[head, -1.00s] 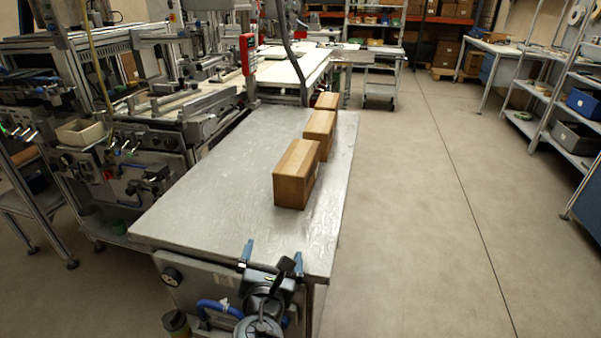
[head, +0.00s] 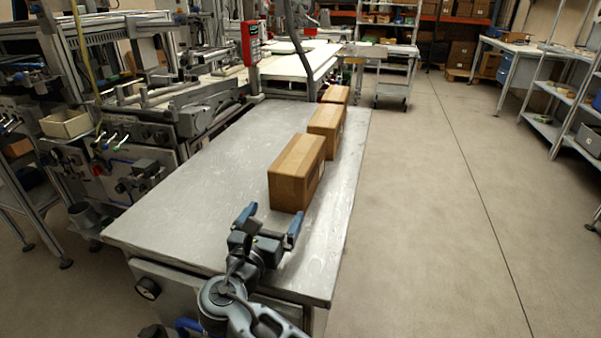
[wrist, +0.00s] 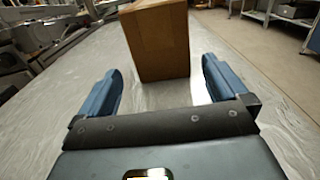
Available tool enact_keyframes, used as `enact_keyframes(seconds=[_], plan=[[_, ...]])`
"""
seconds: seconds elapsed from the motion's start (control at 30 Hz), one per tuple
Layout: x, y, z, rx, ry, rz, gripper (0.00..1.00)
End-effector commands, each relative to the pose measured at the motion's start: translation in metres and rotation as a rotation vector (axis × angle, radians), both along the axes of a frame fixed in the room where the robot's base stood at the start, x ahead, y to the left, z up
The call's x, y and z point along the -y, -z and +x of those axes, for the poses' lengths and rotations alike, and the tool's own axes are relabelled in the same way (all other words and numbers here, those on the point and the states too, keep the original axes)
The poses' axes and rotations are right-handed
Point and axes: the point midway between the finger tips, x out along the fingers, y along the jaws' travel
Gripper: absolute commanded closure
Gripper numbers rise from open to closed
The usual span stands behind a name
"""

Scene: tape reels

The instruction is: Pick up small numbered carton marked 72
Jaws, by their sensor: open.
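Three brown cartons stand in a row along the right side of the metal table (head: 190,220) in the head view: a near one (head: 296,173), a middle one (head: 326,126) and a small far one (head: 336,94). I can read no number on any of them. My gripper (head: 270,222) is open and empty over the table's near end, just short of the near carton. In the wrist view the near carton (wrist: 158,42) stands ahead, between the lines of the blue fingers (wrist: 160,90) but beyond their tips. The nearer cartons partly hide those behind.
The table's left half is bare. Open floor (head: 420,200) lies to the right, with a shelf rack (head: 560,110) beyond it.

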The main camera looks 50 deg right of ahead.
Motion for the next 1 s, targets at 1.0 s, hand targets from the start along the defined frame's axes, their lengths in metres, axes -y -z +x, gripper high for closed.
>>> enact_keyframes(seconds=[1.0], plan=[[0.068,0.000,0.023,0.001,-0.001,0.001,0.13]])
